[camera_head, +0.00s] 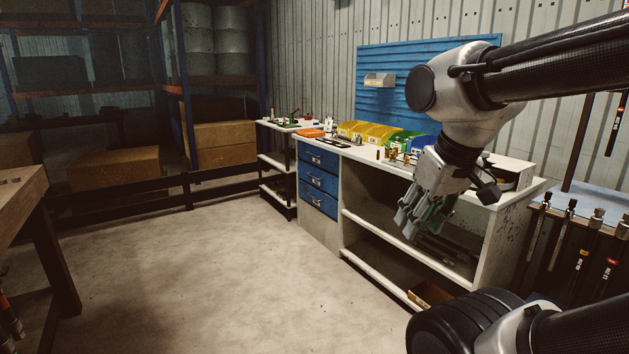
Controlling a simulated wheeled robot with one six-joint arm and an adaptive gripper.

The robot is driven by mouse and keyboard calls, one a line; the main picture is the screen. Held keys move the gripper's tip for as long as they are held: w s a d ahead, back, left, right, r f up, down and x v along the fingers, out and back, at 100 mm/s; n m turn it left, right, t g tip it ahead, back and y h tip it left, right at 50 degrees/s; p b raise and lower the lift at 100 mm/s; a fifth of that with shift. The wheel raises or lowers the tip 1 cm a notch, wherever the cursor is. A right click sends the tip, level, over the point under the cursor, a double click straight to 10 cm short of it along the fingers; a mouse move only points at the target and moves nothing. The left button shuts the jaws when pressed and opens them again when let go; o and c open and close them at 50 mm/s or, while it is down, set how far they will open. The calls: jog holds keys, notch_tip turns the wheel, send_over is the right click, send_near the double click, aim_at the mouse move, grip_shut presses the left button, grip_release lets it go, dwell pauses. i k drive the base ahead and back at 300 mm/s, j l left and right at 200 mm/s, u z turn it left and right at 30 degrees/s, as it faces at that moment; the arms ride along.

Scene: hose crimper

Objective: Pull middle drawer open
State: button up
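The middle drawer (318,180) is blue with a metal handle. It sits flush in a stack of three blue drawers at the left end of a white workbench. The top drawer (319,158) and the bottom drawer (317,199) are also flush. My gripper (412,228) hangs in front of the bench's open shelf section, to the right of the drawers and apart from them. Its fingers point down and to the left. They look spread, with nothing seen between them, though the view is small and dark there.
The workbench top (352,151) carries yellow, green and blue bins (376,133), an orange case (310,133) and small fittings. A small shelf rack (277,165) stands left of the drawers. Hoses (580,250) hang at the right. The concrete floor (210,260) before the drawers is clear.

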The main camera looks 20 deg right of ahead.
aim_at(328, 182)
jog(key=i+z, duration=0.25)
jog(key=i, duration=3.75)
jog(key=j, duration=0.05)
